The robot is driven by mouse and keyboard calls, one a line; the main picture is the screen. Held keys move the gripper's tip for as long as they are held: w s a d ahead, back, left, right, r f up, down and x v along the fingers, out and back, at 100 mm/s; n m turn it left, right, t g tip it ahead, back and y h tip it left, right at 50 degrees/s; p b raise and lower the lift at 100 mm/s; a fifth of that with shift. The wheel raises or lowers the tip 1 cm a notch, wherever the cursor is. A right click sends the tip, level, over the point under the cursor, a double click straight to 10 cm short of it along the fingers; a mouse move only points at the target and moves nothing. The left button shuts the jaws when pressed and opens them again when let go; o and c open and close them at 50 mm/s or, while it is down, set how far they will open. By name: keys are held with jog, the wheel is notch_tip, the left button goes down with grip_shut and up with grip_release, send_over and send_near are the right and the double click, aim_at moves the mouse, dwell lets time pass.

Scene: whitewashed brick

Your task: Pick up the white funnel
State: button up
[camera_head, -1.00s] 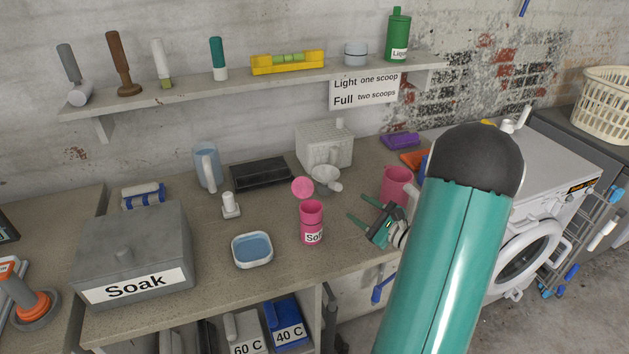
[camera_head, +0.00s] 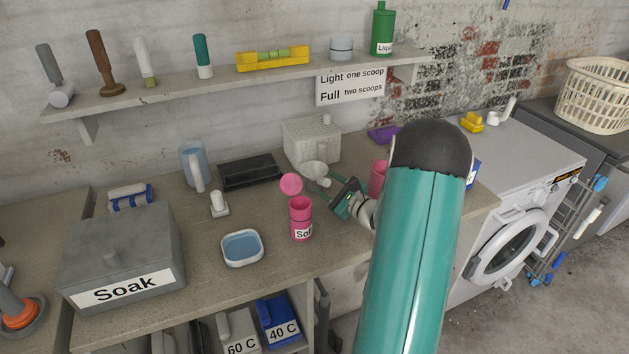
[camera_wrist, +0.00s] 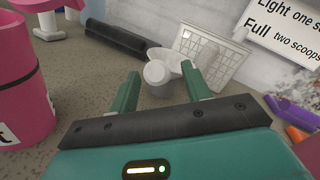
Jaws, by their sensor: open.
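The white funnel (camera_head: 314,170) lies on the counter in front of the white perforated box, behind and right of the pink jar. In the wrist view the funnel (camera_wrist: 160,72) shows ahead, its rounded end facing me, partly behind the fingers. My gripper (camera_head: 326,195) is open, its teal fingers pointing at the funnel from the front right. In the wrist view my gripper (camera_wrist: 163,90) has one finger on each side of the funnel's near end. Whether the fingers touch it I cannot tell.
The white box (camera_head: 312,141) is just behind the funnel. A black tray (camera_head: 249,171) lies to the left. A pink mug (camera_head: 378,178) is at the right, partly hidden by my arm.

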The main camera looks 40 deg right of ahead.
aim_at(318, 180)
jog(key=shift+w, duration=1.25)
grip_shut()
jog(key=shift+r, duration=0.1)
